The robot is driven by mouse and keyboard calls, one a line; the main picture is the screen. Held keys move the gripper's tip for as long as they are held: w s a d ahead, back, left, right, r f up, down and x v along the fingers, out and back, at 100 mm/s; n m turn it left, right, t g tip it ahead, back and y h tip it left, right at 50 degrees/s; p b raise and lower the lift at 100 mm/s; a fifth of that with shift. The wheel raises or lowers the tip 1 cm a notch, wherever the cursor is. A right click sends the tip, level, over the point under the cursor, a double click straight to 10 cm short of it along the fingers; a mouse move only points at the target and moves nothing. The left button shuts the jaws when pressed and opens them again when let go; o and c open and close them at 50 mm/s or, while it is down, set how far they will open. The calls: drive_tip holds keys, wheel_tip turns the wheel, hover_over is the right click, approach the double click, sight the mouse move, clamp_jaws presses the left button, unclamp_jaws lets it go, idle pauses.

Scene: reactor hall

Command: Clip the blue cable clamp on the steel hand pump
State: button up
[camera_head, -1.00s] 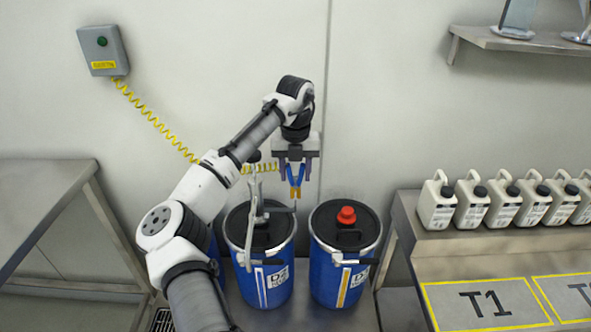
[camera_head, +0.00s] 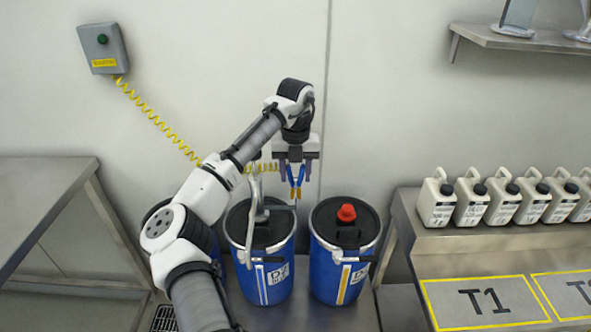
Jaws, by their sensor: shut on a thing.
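My gripper (camera_head: 296,168) is shut on the blue cable clamp (camera_head: 298,178), which hangs pointing down with orange tips. A yellow coiled cable (camera_head: 145,110) runs from a wall box, passes behind my arm and shows again just left of my gripper. The steel hand pump (camera_head: 251,225) stands on the lid of the middle blue drum, with a long grey lever down its front and a spout to the right. The clamp is above and right of the pump's body, close to the spout's end in the picture; I cannot tell whether they touch.
A blue drum with a red cap (camera_head: 346,213) stands to the right; another drum (camera_head: 157,214) is partly hidden behind my arm. The grey wall box (camera_head: 102,48) has a green button. White jugs (camera_head: 437,204) line the right bench. A steel table (camera_head: 45,195) is at left.

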sight(295, 185)
drive_tip(key=shift+f, duration=1)
drive_tip(key=shift+f, duration=0.1)
drive_tip(key=shift+p, duration=0.6)
idle(1.0)
drive_tip(key=shift+f, duration=0.55)
idle(0.6)
drive_tip(key=o, duration=0.8)
drive_tip(key=shift+o, duration=0.2)
wheel_tip(295, 185, up, 14)
drive_tip(key=shift+f+b, duration=0.1)
drive_tip(key=shift+b, duration=0.45)
